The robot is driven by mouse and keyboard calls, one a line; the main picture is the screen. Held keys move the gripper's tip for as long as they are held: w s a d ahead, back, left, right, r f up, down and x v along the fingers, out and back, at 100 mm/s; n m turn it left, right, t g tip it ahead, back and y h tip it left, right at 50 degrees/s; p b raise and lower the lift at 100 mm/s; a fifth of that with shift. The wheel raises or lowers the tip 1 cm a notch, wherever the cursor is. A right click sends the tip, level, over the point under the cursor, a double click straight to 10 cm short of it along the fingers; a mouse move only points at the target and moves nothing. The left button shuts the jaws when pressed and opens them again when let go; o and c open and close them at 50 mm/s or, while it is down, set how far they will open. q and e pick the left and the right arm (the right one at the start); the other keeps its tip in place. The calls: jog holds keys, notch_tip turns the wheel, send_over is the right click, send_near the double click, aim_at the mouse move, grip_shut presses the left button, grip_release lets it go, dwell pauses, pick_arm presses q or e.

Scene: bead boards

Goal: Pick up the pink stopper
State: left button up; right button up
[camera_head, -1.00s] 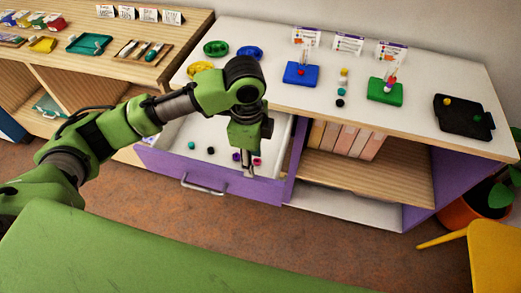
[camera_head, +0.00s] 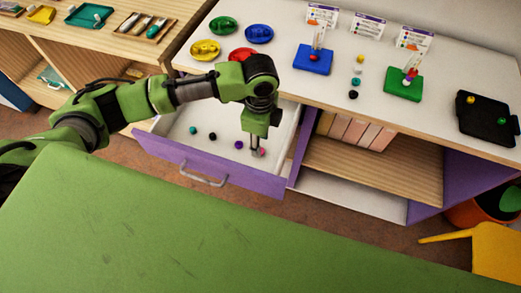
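The pink stopper (camera_head: 262,152) is a small piece inside the open purple-fronted drawer (camera_head: 222,170), near its right end. My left gripper (camera_head: 255,153) points down into the drawer, with its tips right at the pink stopper and partly covering it. The tips are too small to show whether they are apart or closed on it. In the same drawer lie a purple piece (camera_head: 239,145), a black piece (camera_head: 213,136) and a teal piece (camera_head: 193,131), to the left of the gripper. My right gripper is not in view.
The white top above holds coloured dishes, a blue board (camera_head: 313,60), a green board (camera_head: 403,86), loose beads, cards and a black tray (camera_head: 487,128). The drawer's front wall and right side stand close to the gripper. A green surface (camera_head: 180,230) fills the foreground.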

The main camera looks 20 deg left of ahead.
pick_arm(q)
jog(key=shift+f, duration=0.35)
jog(key=f, duration=0.4)
jog(key=shift+w+f, duration=0.1)
jog(key=shift+w, duration=0.2)
jog(key=shift+f, duration=0.15)
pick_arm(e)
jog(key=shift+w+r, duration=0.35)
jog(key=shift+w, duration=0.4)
pick_arm(q)
jog(key=c, duration=0.8)
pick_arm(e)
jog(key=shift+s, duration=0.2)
